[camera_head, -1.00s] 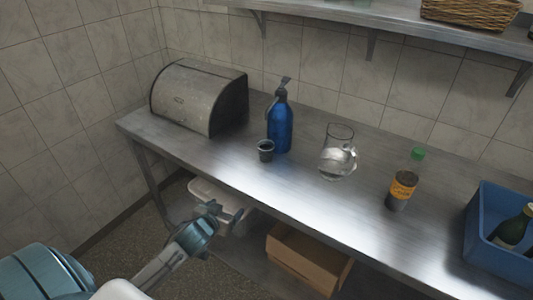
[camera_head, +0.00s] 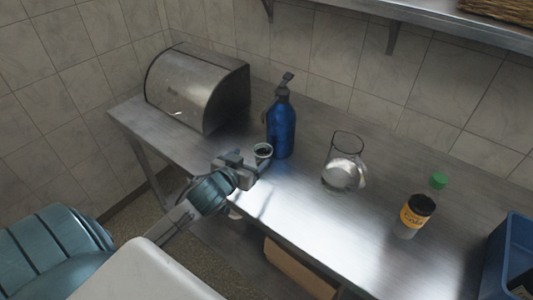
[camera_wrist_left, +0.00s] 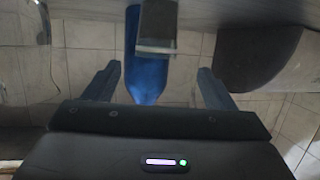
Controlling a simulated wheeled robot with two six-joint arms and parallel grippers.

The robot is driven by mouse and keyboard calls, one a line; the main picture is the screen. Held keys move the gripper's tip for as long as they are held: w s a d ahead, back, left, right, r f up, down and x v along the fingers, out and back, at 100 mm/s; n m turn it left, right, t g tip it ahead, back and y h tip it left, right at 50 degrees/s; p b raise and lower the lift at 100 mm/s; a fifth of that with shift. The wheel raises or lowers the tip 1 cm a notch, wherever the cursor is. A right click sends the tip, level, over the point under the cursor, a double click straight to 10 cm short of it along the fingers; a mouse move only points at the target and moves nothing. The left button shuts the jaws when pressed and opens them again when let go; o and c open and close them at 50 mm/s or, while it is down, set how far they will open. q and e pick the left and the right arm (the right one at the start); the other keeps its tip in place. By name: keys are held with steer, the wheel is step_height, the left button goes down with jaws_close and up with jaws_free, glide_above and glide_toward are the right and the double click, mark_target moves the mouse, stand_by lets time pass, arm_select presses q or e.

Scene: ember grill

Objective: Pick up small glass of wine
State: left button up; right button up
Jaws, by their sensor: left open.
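The small glass (camera_head: 263,153) stands upright on the metal counter, just in front of the blue pump bottle (camera_head: 281,128). My left gripper (camera_head: 252,168) is at the counter's front edge, close to the near side of the glass and partly covering its lower part. In the left wrist view, which looks upside down, the two fingers (camera_wrist_left: 156,86) are spread with nothing between them. The small glass (camera_wrist_left: 157,28) shows there as a grey shape ahead, roughly centred, with the blue bottle (camera_wrist_left: 148,80) behind it. Whether a finger touches the glass is unclear. My right gripper is out of view.
A metal bread bin (camera_head: 198,88) stands at the back left of the counter (camera_head: 305,215). A shelf hangs above.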

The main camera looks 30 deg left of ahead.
mark_target(267, 146)
arm_select(q)
steer(key=shift+x, duration=1)
steer(key=shift+w+p, duration=0.3)
steer(key=shift+w, duration=0.1)
steer(key=shift+w+f, duration=0.15)
steer(key=shift+w, duration=0.15)
steer(key=p+x, duration=0.1)
steer(key=x, duration=0.1)
steer(key=p+x, duration=0.1)
steer(key=x, duration=0.1)
steer(key=shift+d+f, duration=0.1)
steer(key=shift+d, duration=0.1)
steer(key=shift+w+f, duration=0.15)
steer(key=shift+w, duration=0.2)
steer(key=shift+w+f, duration=0.1)
steer(key=shift+a, duration=0.1)
steer(key=c, duration=1.2)
steer(key=shift+o, duration=0.2)
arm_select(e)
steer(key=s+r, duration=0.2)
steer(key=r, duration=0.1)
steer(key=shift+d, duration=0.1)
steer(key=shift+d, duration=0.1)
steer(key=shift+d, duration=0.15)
